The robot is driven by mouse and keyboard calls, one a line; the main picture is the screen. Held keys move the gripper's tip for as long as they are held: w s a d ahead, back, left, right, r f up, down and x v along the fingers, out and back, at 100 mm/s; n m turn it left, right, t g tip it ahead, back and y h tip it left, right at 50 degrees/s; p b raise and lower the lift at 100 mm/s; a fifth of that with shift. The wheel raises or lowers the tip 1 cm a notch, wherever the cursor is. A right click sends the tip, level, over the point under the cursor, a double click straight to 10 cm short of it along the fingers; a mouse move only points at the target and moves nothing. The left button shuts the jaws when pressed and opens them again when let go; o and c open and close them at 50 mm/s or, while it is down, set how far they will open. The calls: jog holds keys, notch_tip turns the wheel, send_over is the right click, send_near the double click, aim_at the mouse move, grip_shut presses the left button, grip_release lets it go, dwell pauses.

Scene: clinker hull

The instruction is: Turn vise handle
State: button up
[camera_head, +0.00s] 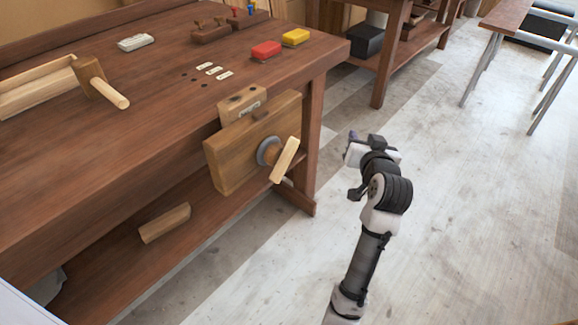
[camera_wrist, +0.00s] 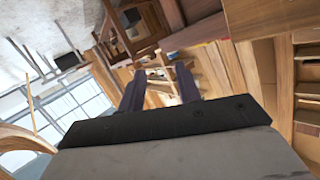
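The vise (camera_head: 228,162) is a thick wooden jaw block on the front of the brown workbench. Its handle (camera_head: 286,159) is a pale wooden bar, tilted, on a round grey hub (camera_head: 268,151) at the jaw's face. My gripper (camera_head: 353,143) is to the right of the handle, apart from it, over the floor in the head view. In the wrist view the two dark fingers (camera_wrist: 159,84) stand apart with nothing held between them. I cannot make out the vise handle for sure in the wrist view.
The workbench top (camera_head: 150,105) holds a yellow block (camera_head: 296,37), a red block (camera_head: 266,51) and a wooden mallet (camera_head: 104,88). A wood piece (camera_head: 165,222) lies on the lower shelf.

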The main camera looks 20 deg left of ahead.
jog(key=s+a+f+n+g+y, duration=0.2)
jog(key=s+a+f+g+y, duration=0.1)
jog(key=s+f+g+y, duration=0.25)
jog(key=n+g+y, duration=0.1)
jog(key=g+y, duration=0.1)
jog(key=y, duration=0.4)
send_near(288, 165)
jog(key=p+x, duration=0.3)
jog(key=x, duration=0.6)
jog(key=shift+w+a, duration=0.25)
jog(key=shift+a, duration=0.05)
jog(key=shift+c, duration=0.2)
grip_shut()
